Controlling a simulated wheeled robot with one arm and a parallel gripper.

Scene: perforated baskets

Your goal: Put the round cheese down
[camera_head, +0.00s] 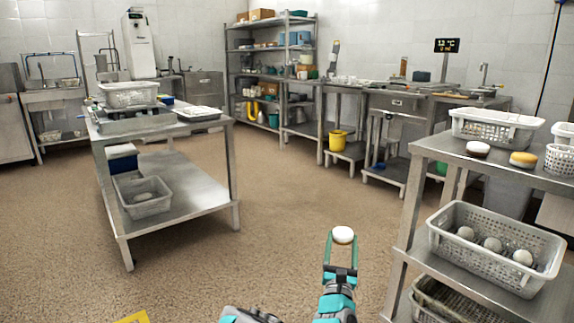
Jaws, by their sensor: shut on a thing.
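A white round cheese (343,234) is held at the tips of my gripper (341,250), low in the middle of the view. The fingers are shut on its sides, and it is held in the air over the brown floor. On the right-hand steel table (440,146) lie two other round things: a dark one with a pale rim (478,149) and a yellow one with a pale side (523,160). The table stands to the right of my gripper, well apart from it.
On the right table stand a white perforated basket (496,127) and a smaller basket (560,160). A basket with several round pale things (450,240) is on its lower shelf. A steel table (225,122) stands left. The floor between (290,190) is clear.

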